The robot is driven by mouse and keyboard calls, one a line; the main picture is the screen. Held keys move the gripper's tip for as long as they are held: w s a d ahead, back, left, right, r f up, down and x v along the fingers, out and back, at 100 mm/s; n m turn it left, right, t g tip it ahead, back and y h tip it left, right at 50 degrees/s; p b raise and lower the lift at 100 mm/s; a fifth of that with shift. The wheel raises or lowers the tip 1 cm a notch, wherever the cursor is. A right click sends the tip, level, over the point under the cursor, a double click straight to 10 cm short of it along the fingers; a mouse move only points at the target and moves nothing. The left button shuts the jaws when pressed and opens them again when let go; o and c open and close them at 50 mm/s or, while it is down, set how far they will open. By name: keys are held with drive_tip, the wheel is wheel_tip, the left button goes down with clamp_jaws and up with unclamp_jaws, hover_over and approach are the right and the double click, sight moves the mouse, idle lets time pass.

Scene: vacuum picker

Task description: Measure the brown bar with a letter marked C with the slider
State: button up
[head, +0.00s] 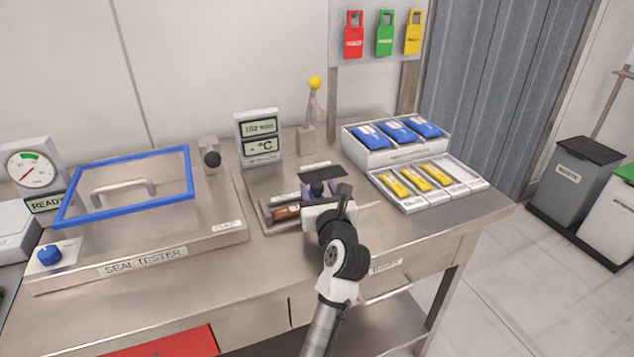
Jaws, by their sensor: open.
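The brown bar (287,213) lies in a metal measuring fixture (263,218) at the middle of the bench in the head view. Its right part is hidden by my gripper, and I cannot read a letter on it. A purple-grey block with a dark knob (317,187), which looks like the slider, stands at the right end of the visible bar. My gripper (319,204) is open over the right part of the fixture, at the slider. The wrist hides the fingertips, so I cannot tell whether they touch the slider.
A display showing "102" and "°C" (258,138) stands behind the fixture. The seal tester (140,258) with its blue-framed lid is at left. A tray with yellow items (408,207) and a box of blue packs (385,155) are at right. The front bench strip is clear.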

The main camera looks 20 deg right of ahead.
drive_tip(key=shift+w+d, duration=0.1)
drive_tip(key=shift+w, duration=0.8)
drive_tip(key=shift+c, duration=0.2)
clamp_jaws()
